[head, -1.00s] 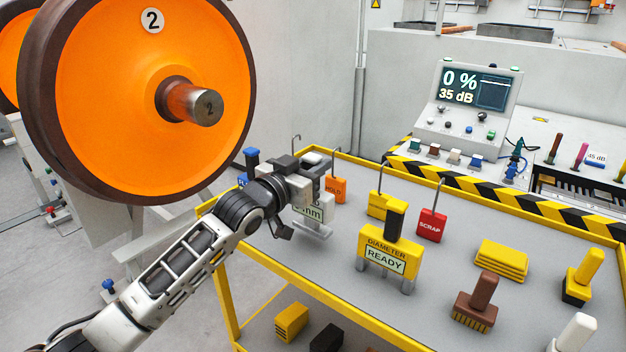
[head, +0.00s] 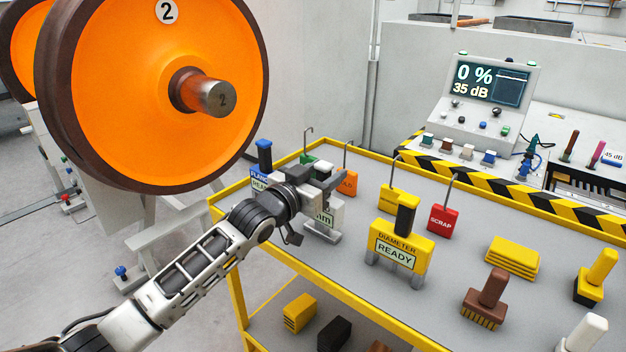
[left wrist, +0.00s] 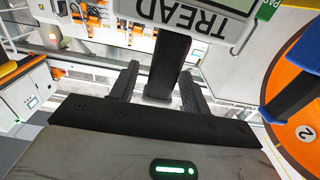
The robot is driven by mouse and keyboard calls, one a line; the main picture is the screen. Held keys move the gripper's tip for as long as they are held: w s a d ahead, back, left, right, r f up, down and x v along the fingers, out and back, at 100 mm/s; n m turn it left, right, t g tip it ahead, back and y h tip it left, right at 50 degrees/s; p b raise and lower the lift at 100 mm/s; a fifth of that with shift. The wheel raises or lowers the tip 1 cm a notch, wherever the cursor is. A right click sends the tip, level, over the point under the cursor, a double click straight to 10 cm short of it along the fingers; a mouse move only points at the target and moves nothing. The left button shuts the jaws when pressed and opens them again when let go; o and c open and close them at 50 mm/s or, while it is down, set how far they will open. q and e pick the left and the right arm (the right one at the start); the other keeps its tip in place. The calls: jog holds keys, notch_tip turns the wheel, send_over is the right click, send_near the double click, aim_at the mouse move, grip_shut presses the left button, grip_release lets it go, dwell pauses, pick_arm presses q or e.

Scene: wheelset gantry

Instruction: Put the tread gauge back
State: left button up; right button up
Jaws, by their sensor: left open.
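The tread gauge (head: 324,217) is a pale block with a readout ending in "mm". It appears to stand on the grey cart top, behind the yellow diameter gauge. My left gripper (head: 325,184) is over it and hides its upper part. In the left wrist view the gauge's TREAD label (left wrist: 188,15) shows upside down. Its black handle (left wrist: 170,62) is between the two fingers of my left gripper (left wrist: 160,88). The fingers are open, with a gap visible on the handle's right side. My right gripper is not in view.
The yellow diameter gauge (head: 397,247) reads READY. A blue-handled flange gauge (head: 264,158) stands just left of my gripper. An orange tag (head: 348,184) and red scrap tag (head: 443,219) stand nearby. The orange wheel (head: 165,90) is left; the cart has a yellow rim (head: 330,299).

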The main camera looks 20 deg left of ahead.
pick_arm(q)
jog(key=v, duration=1.2)
jog(key=s+d+f+g+y, duration=0.1)
jog(key=s+d+f+g, duration=0.2)
jog(key=s+f, duration=0.8)
jog(key=s+d+f+n+g+y, duration=0.1)
jog(key=s+d+f, duration=0.4)
jog(key=s+f, duration=0.6)
notch_tip(320, 180, down, 4)
jog(key=g+y, duration=0.1)
jog(key=g, duration=0.1)
jog(key=shift+g+b, duration=0.35)
jog(key=shift+g, duration=0.05)
